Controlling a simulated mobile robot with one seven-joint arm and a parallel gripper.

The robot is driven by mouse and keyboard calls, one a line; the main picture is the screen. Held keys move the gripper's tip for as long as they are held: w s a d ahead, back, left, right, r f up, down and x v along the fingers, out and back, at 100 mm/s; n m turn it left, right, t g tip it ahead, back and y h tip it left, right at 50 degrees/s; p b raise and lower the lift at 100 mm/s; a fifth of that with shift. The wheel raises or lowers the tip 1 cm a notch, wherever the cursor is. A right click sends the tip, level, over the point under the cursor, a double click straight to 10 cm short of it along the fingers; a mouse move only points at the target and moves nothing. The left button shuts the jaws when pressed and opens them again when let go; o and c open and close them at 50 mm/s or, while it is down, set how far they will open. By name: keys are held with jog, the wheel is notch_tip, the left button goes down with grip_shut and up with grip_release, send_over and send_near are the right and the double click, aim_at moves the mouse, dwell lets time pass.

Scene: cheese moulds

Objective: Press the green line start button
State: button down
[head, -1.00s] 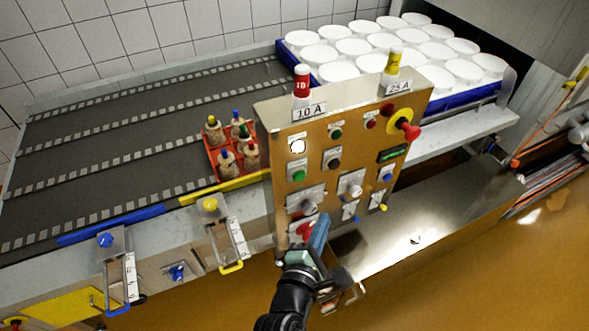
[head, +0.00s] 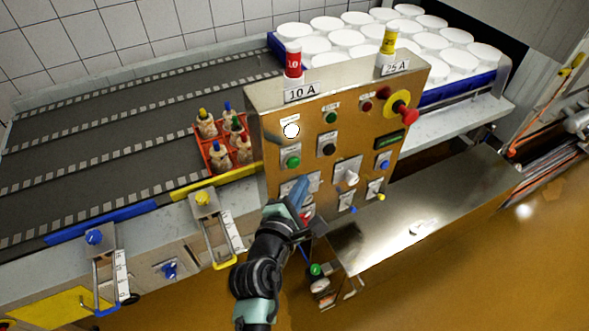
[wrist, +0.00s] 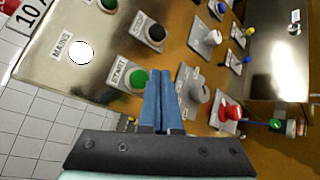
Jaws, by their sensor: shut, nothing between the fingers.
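The green button (head: 292,162) sits on the left side of the orange-and-steel control panel (head: 357,130), below a white lamp. In the wrist view the green button (wrist: 138,79) has a plate reading START. My gripper (head: 302,183) has its blue fingers together and empty, just below and slightly right of the button in the head view. In the wrist view my fingertips (wrist: 161,72) point at the panel, immediately right of the button. Whether they touch the panel cannot be told. The button is not covered in either view.
A black button (head: 327,149) is right of the green one, and another green button (head: 331,117) is above. Rotary switches and a red button (wrist: 229,112) lie close to my fingers. A red emergency stop (head: 408,114) juts from the panel's right side.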

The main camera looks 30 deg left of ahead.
aim_at(293, 163)
jog(key=shift+w+a, duration=0.55)
jog(key=shift+a, duration=0.15)
dwell(1.6)
jog(key=shift+w+a+b, duration=0.25)
jog(key=shift+a+b, duration=0.05)
jog(key=shift+a, duration=0.05)
